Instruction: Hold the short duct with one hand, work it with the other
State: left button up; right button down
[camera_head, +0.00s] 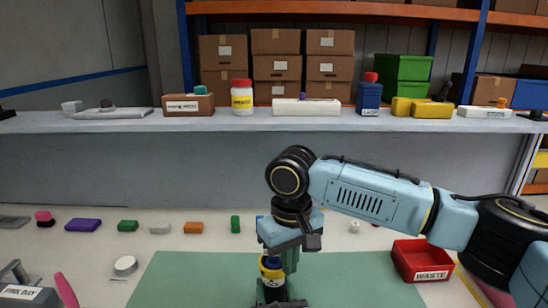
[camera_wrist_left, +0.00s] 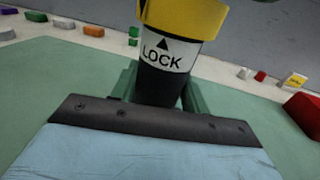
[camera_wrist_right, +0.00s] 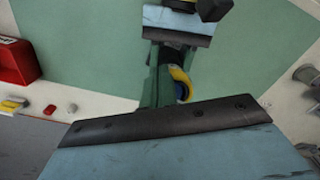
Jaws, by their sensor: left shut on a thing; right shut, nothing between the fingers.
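The short duct (camera_head: 270,272) is a dark upright tube with a yellow collar, over the green mat (camera_head: 200,275). In the left wrist view the duct (camera_wrist_left: 163,75) shows a white LOCK label with an arrow. My left gripper (camera_wrist_left: 158,88) is shut on the duct below this label. My right gripper (camera_head: 287,262) points down at the duct, shut with nothing between its fingers. In the right wrist view its green fingers (camera_wrist_right: 153,85) stand beside the yellow collar (camera_wrist_right: 181,82), which has blue inside. I cannot tell whether they touch it. The right gripper partly hides the duct in the head view.
A red WASTE bin (camera_head: 420,262) stands to the right. Small coloured blocks, such as a purple one (camera_head: 83,225), line the table's far side. A white roll (camera_head: 125,265) lies left of the mat. A shelf (camera_head: 230,122) with boxes and bottles runs behind.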

jog(key=shift+f, duration=0.7)
jog(key=shift+w+a, duration=0.2)
jog(key=shift+a, duration=0.1)
dwell(0.4)
pick_arm(q)
jog(key=shift+d, duration=0.1)
pick_arm(e)
jog(key=shift+s+a, duration=0.25)
jog(key=shift+a, duration=0.25)
jog(key=shift+s, duration=0.1)
notch_tip(320, 180, up, 6)
jog(key=shift+s+d, duration=0.25)
jog(key=shift+s, duration=0.1)
dwell(0.3)
